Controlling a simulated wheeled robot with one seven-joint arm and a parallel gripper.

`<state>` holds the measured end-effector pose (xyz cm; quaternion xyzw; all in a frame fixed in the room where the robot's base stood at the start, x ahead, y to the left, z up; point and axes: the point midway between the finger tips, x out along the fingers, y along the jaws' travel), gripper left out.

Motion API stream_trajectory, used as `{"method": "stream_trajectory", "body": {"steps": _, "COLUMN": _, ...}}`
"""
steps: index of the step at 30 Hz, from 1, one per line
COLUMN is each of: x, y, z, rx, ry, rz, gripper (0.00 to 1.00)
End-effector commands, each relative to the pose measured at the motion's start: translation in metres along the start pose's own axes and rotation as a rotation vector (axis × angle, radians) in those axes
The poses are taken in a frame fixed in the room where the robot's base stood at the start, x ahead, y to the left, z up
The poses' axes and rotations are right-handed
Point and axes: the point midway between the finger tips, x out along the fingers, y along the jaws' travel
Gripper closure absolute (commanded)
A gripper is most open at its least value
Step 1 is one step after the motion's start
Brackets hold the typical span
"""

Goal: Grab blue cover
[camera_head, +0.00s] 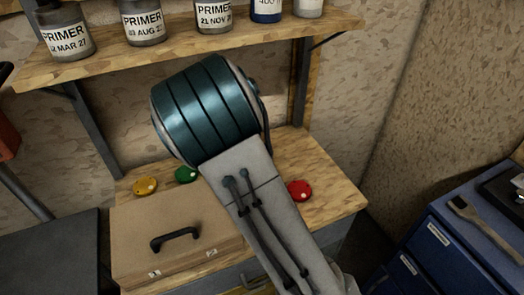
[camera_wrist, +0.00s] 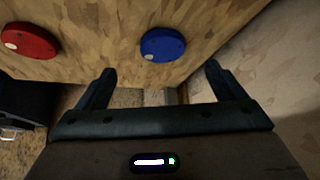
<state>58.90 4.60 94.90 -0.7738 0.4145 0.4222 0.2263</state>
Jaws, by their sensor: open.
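The blue cover (camera_wrist: 162,45) is a round disc with a small pale spot, lying on the wooden tabletop in the wrist view. My gripper (camera_wrist: 160,80) is open and empty. In the head view my arm hides the blue cover and the gripper fingers.
A red cover (camera_head: 299,190), a green cover (camera_head: 187,174) and a yellow cover (camera_head: 145,186) lie on the wooden table (camera_head: 335,196). A box with a black handle (camera_head: 175,239) stands in front. A shelf (camera_head: 180,50) holds several bottles above. A blue cabinet (camera_head: 440,262) stands right.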

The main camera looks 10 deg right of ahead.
Motion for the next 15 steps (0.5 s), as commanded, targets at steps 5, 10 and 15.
{"method": "stream_trajectory", "body": {"steps": 5, "x": 0.026, "y": 0.0, "z": -0.001, "rx": -0.001, "ry": 0.0, "rz": 0.001, "gripper": 0.1}}
{"method": "stream_trajectory", "body": {"steps": 10, "x": 0.035, "y": 0.0, "z": -0.002, "rx": -0.001, "ry": -0.001, "rz": 0.001, "gripper": 0.1}}
{"method": "stream_trajectory", "body": {"steps": 15, "x": 0.055, "y": -0.002, "z": -0.007, "rx": -0.001, "ry": -0.001, "rz": 0.003, "gripper": 0.1}}
